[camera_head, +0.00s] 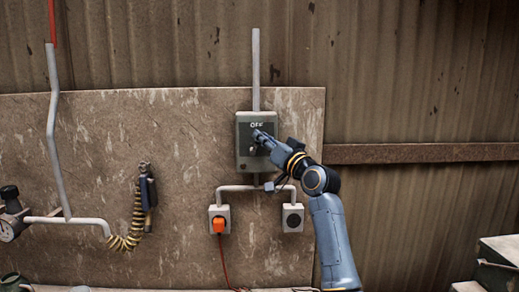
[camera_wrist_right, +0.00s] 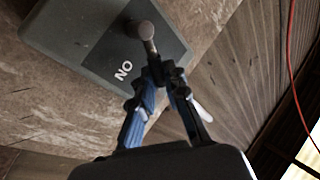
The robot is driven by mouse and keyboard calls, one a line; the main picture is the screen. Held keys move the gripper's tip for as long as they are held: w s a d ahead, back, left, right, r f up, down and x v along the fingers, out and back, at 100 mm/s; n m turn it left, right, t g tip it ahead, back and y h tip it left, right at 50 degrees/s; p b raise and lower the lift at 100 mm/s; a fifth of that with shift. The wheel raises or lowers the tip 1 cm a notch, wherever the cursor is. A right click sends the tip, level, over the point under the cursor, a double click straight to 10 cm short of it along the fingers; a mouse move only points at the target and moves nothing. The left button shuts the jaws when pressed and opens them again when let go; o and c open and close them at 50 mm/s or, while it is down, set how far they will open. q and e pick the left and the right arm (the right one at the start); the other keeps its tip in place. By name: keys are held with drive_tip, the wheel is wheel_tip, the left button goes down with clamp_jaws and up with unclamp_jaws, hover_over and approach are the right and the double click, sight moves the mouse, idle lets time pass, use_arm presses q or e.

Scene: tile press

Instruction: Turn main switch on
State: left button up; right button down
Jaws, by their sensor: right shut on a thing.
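The main switch is a grey-green box (camera_head: 243,160) on the wall board, with the word OFF at its top. In the right wrist view the box (camera_wrist_right: 75,35) shows tilted and upside down, with the word ON near its edge. A metal switch handle (camera_wrist_right: 141,30) with a rounded end sticks out from its dark face plate. My right gripper (camera_head: 258,138) is in front of the box in the head view and hides part of its face. In the wrist view my right gripper's fingertips (camera_wrist_right: 163,72) are closed on the handle's end. My left gripper is not in view.
Below the box, pipes lead to two sockets; the left one holds an orange plug (camera_head: 218,224) with a red cable, the right socket (camera_head: 292,217) is empty. A coiled yellow hose (camera_head: 136,215) hangs left. A rusty beam (camera_head: 420,153) crosses the right wall.

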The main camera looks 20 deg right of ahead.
drive_tip(key=shift+s+d+f+m+t+h+b, duration=0.1)
drive_tip(key=shift+d+f+m+t+h+b, duration=0.45)
drive_tip(key=shift+m+h, duration=2.1)
drive_tip(key=shift+s+d+f+m+t+h+b, duration=0.1)
drive_tip(key=shift+f+m+t+h+b, duration=0.9)
drive_tip(key=shift+m, duration=2.9)
drive_tip(key=shift+s+d+f+m+t+h+b, duration=0.1)
drive_tip(key=shift+d+f+m+t+h+b, duration=0.25)
drive_tip(key=shift+f+m+h+b, duration=1.6)
drive_tip(key=m+p, duration=0.1)
drive_tip(key=r+m+h+p, duration=0.1)
drive_tip(key=m, duration=0.1)
drive_tip(key=shift+r, duration=0.25)
drive_tip(key=c, duration=1.4)
unclamp_jaws()
drive_tip(key=shift+o, duration=0.2)
drive_tip(key=shift+r, duration=0.15)
wheel_tip(320, 180, up, 10)
drive_tip(key=shift+f, duration=0.1)
